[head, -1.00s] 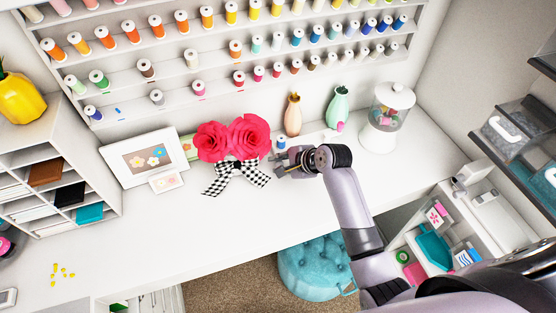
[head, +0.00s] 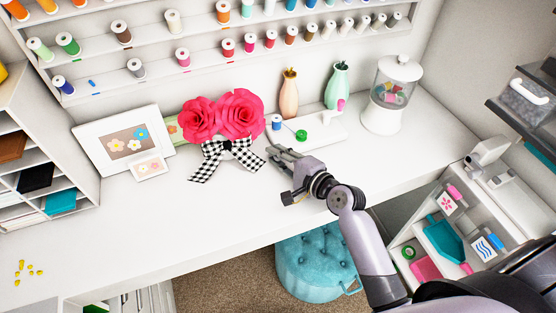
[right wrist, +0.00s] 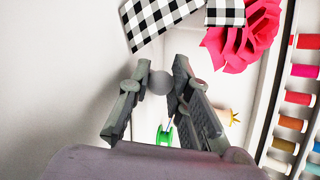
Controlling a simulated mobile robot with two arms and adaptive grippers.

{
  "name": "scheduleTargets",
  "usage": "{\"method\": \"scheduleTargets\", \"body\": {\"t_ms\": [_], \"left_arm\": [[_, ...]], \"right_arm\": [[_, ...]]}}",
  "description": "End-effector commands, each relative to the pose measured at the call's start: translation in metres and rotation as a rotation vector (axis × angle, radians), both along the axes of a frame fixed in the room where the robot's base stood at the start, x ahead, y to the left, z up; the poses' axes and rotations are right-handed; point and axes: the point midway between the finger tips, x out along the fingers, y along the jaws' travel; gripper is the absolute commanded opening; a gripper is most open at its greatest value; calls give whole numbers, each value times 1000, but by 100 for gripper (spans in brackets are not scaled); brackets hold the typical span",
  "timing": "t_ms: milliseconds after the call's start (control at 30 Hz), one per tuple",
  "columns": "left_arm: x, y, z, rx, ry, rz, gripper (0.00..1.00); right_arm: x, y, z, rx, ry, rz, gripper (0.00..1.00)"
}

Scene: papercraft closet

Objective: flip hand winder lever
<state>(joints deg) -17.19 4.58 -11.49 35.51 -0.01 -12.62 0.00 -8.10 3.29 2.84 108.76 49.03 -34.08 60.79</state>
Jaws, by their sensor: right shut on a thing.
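The hand winder (head: 325,135) is a white base on the desk, with a blue-and-white spool (head: 276,122), a green spool (head: 301,135) and a pink-tipped post (head: 340,104). My right gripper (head: 272,152) is low at the front left end of the winder. In the right wrist view its fingers (right wrist: 158,80) are around a small grey round piece (right wrist: 159,82); I cannot tell whether this is the winder's lever. The green spool also shows there (right wrist: 165,135), beyond the fingers. The gripper hides the winder's near left end. My left gripper is not in view.
Pink paper flowers (head: 225,115) with a checkered bow (head: 228,157) stand just left of the gripper. Two vases (head: 289,93) and a lidded jar (head: 393,90) stand behind and right. The desk front is clear. A blue tufted stool (head: 315,262) is below.

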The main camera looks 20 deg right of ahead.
Motion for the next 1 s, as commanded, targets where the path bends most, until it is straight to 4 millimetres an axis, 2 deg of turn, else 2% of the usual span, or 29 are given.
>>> {"method": "scheduleTargets", "body": {"t_ms": [400,433,700,1000], "left_arm": [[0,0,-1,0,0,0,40],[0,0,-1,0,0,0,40],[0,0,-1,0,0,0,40],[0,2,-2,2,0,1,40]], "right_arm": [[2,-1,5,1,-20,-5,0],[2,-1,5,1,-20,-5,19],[1,-1,3,1,-14,-4,37],[0,0,1,1,-9,-2,39]]}}
